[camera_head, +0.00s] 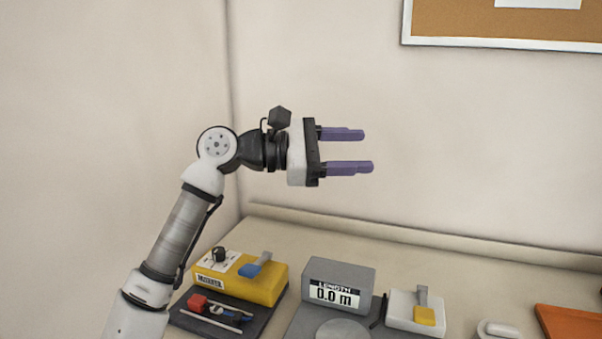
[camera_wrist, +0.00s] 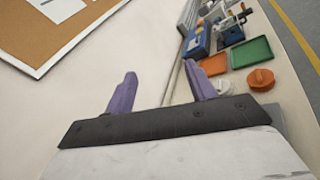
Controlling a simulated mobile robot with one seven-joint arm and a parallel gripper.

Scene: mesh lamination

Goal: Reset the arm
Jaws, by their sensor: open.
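My gripper (camera_head: 368,151) is raised above the back of the table in the head view, pointing right, with its two purple fingers apart and nothing between them. My arm reaches up from the lower left and bends at a white joint. In the wrist view my gripper (camera_wrist: 160,88) is also open and empty, with the wall and the table's back edge beyond it. It touches nothing.
An orange tray (camera_head: 570,322) lies at right. A green tray (camera_wrist: 251,52), a blue device (camera_wrist: 196,42) and an orange knob (camera_wrist: 261,79) show in the wrist view.

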